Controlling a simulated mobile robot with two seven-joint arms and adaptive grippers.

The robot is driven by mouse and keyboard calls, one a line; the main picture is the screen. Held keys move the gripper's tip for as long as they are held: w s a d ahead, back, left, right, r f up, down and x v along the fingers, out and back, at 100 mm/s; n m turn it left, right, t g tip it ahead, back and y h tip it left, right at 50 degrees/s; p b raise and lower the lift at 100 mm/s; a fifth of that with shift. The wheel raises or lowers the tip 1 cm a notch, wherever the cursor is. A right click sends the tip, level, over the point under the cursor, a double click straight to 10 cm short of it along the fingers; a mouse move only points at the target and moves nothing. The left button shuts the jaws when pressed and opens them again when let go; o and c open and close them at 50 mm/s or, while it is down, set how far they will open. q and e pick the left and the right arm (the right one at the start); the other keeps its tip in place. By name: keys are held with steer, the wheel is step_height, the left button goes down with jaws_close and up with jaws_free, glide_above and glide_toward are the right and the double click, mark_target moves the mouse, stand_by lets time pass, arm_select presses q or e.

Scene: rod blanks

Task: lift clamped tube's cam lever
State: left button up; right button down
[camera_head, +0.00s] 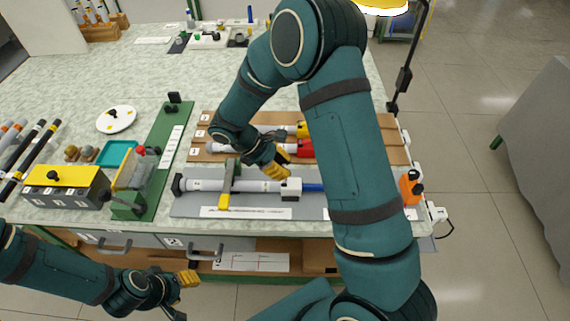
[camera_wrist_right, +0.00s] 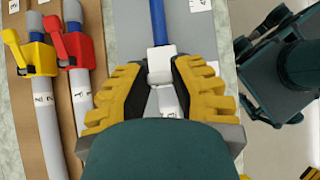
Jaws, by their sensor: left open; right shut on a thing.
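My right gripper (camera_head: 280,166) is at the collar. In the right wrist view its fingers (camera_wrist_right: 159,92) close on a white part, seemingly the cam lever; the contact is partly hidden. My left gripper (camera_head: 185,295) is open and empty before the bench.
Tubes with a yellow collar (camera_wrist_right: 36,57) and a red collar (camera_wrist_right: 77,50) lie on the brown board (camera_wrist_right: 35,120) beside the fixture. A green stand (camera_head: 165,150) is to the left. An orange object (camera_head: 410,188) stands at the bench's right end.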

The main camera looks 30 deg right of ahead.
steer(key=c, duration=0.8)
jaws_free()
steer(key=shift+f, duration=0.1)
steer(key=shift+a, duration=0.1)
steer(key=v, duration=1.2)
